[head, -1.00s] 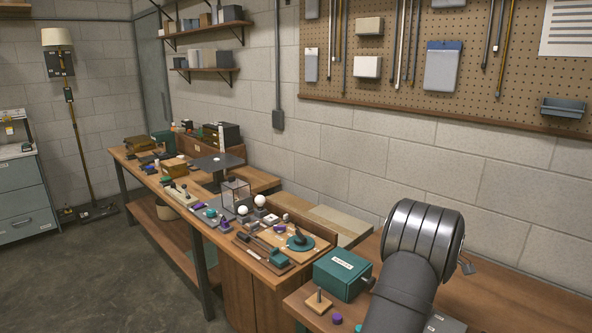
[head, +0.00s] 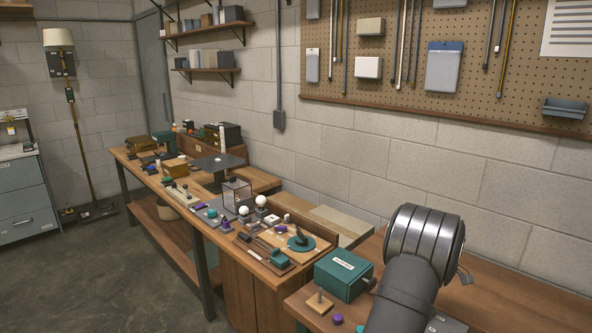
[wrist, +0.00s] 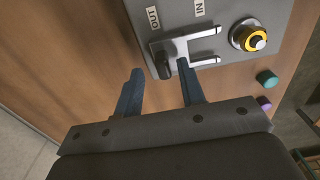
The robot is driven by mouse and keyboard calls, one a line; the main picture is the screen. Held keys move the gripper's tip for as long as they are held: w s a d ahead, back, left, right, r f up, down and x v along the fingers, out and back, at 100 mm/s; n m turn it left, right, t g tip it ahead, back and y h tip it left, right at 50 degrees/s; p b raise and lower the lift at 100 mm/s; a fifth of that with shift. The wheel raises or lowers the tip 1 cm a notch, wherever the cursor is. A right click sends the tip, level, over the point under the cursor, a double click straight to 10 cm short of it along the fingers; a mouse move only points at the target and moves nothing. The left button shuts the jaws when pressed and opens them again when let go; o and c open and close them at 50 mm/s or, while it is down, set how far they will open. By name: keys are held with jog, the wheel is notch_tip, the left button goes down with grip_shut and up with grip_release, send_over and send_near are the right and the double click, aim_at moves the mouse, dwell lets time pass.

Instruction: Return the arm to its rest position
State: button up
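My gripper (wrist: 162,85) shows in the wrist view with its two blue fingers apart and nothing held between them. Beyond the fingertips is a grey panel (wrist: 219,18) with labels reading OUT and IN and a pale metal bracket (wrist: 205,61). A short dark peg (wrist: 162,66) shows just past the gap between the fingers; I cannot tell how far it is from them. In the head view my dark arm rises at the lower right over the near bench, and my gripper is hidden there.
A yellow-ringed dial (wrist: 248,37), a teal knob (wrist: 267,78) and a purple knob (wrist: 264,104) are right of the fingers. In the head view a teal box (head: 343,276) and a wooden block with a peg (head: 319,302) stand left of my arm. The far bench (head: 205,229) is crowded.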

notch_tip(320, 180, up, 16)
notch_tip(320, 180, down, 18)
jog(key=shift+r, duration=0.25)
jog(key=shift+s+a+r, duration=0.2)
jog(key=shift+s+a, duration=0.3)
jog(key=o, duration=1.2)
jog(key=shift+o, duration=1)
jog(key=shift+a+r, duration=0.2)
jog(key=shift+r, duration=0.15)
jog(key=s+a+r+t+h, duration=0.1)
jog(key=s+a+r+h, duration=0.1)
jog(key=a+r, duration=0.35)
jog(key=s+a+r+h, duration=0.1)
jog(key=a+r+h, duration=0.1)
jog(key=r, duration=0.7)
jog(key=x, duration=1)
jog(key=shift+s, duration=0.15)
